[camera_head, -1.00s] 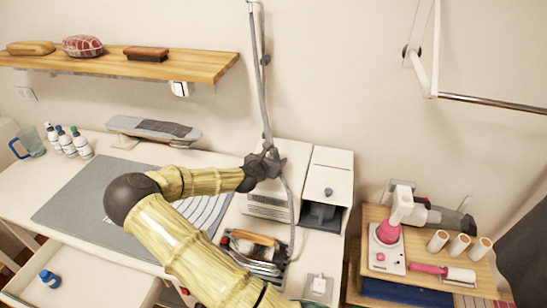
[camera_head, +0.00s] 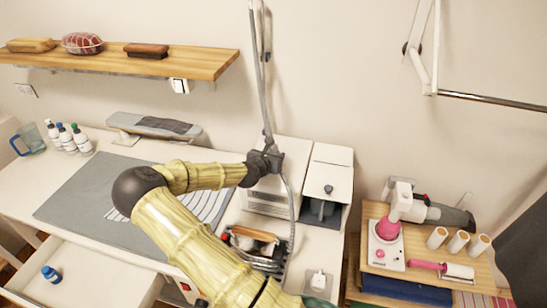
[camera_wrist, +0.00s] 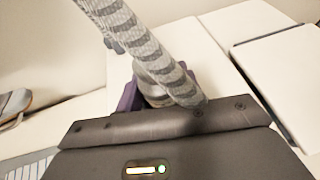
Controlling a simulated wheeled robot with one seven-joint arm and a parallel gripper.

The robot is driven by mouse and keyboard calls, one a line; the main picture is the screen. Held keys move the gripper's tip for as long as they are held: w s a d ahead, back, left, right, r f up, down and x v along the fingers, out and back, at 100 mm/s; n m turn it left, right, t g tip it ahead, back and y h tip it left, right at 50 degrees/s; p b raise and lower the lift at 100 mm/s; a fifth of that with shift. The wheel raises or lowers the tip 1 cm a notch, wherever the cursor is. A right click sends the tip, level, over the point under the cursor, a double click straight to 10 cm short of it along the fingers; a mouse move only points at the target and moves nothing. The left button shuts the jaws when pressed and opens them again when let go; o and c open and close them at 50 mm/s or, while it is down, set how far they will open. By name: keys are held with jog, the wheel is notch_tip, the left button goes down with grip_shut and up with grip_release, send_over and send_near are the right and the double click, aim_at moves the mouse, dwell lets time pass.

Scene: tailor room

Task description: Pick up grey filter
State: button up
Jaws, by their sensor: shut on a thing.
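My gripper (camera_head: 270,157) is at the end of my arm, above the front of the white vented box (camera_head: 270,205). In the wrist view its dark purple fingers (camera_wrist: 158,92) are closed around a grey rounded piece (camera_wrist: 150,73), which I take to be the grey filter. A grey ribbed hose (camera_wrist: 135,35) crosses in front of this piece and hides part of it. In the head view the hose (camera_head: 258,70) runs from the top edge down past my gripper. The piece itself is too small and covered to make out there.
A white box with a dark opening (camera_head: 329,182) stands right of the vented box. An iron-like tool (camera_head: 255,238) is in front. A grey mat (camera_head: 85,205) and bottles (camera_head: 66,138) are left. A wooden stand (camera_head: 470,280) with spools is right. A wall shelf (camera_head: 185,66) hangs above.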

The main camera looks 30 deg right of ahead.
jog(key=shift+r, duration=0.15)
notch_tip(320, 180, up, 10)
jog(key=shift+f+b, duration=0.1)
jog(key=shift+b, duration=1)
jog(key=shift+f, duration=0.1)
